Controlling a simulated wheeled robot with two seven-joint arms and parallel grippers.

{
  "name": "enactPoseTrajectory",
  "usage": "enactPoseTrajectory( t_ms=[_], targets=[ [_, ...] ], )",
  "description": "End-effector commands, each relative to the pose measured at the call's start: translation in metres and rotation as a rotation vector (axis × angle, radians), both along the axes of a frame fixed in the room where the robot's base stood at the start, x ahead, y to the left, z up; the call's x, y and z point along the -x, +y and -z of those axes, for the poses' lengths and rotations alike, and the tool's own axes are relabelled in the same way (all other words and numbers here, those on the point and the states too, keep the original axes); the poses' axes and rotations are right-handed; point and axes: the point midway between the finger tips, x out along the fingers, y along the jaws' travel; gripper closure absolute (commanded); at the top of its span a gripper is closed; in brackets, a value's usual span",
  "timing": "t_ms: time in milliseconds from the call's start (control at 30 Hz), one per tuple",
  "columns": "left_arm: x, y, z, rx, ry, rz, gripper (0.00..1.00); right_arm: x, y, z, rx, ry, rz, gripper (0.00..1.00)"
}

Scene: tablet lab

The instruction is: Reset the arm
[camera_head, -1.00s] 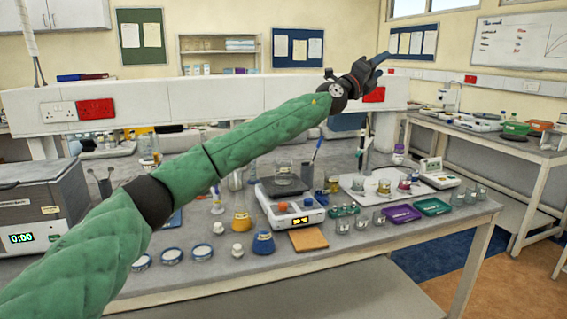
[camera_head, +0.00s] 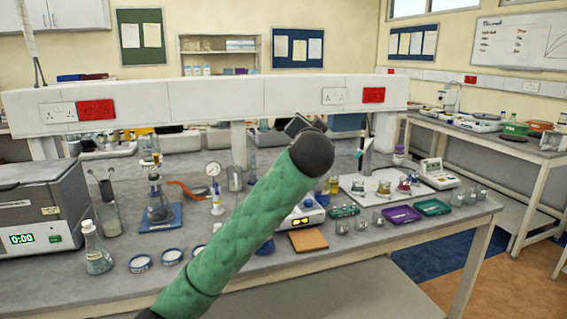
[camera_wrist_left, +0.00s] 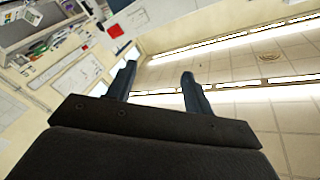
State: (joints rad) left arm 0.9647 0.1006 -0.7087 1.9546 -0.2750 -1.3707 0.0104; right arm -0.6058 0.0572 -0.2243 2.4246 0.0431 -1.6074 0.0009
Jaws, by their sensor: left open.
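My left arm, in a green padded sleeve, comes in from the bottom of the head view and rises over the middle of the bench. Its dark wrist end is at the top, and the gripper's fingers are hidden behind it there. In the left wrist view my left gripper (camera_wrist_left: 160,82) is open. Its two dark fingers stand apart with nothing between them, and they point up toward the ceiling (camera_wrist_left: 250,90) and the upper wall. My right gripper is not in view.
The lab bench (camera_head: 345,262) carries glassware, a digital scale (camera_head: 303,215), an orange-brown tile (camera_head: 308,240), purple (camera_head: 401,214) and green (camera_head: 432,207) trays. A grey machine (camera_head: 40,210) stands at the left. My arm hides part of the bench's middle.

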Motion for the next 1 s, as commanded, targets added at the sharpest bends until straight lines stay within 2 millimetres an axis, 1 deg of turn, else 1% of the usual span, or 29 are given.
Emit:
enactPoseTrajectory(
  t_ms=[33, 100, 400, 600, 1000],
  targets=[
    [0.007, 0.008, 0.020, 0.025, 0.055, 0.005, 0.48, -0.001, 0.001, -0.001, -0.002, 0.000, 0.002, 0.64],
    [0.017, 0.018, 0.045, 0.056, 0.123, 0.011, 0.48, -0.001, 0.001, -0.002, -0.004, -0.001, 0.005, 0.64],
    [0.064, 0.058, 0.142, 0.177, 0.372, 0.036, 0.48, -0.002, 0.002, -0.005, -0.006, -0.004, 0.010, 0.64],
    [0.098, 0.082, 0.200, 0.249, 0.500, 0.050, 0.48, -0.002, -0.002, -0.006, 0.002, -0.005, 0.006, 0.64],
    [0.168, 0.126, 0.302, 0.378, 0.677, 0.045, 0.48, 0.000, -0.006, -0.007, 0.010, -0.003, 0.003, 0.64]
  ],
)
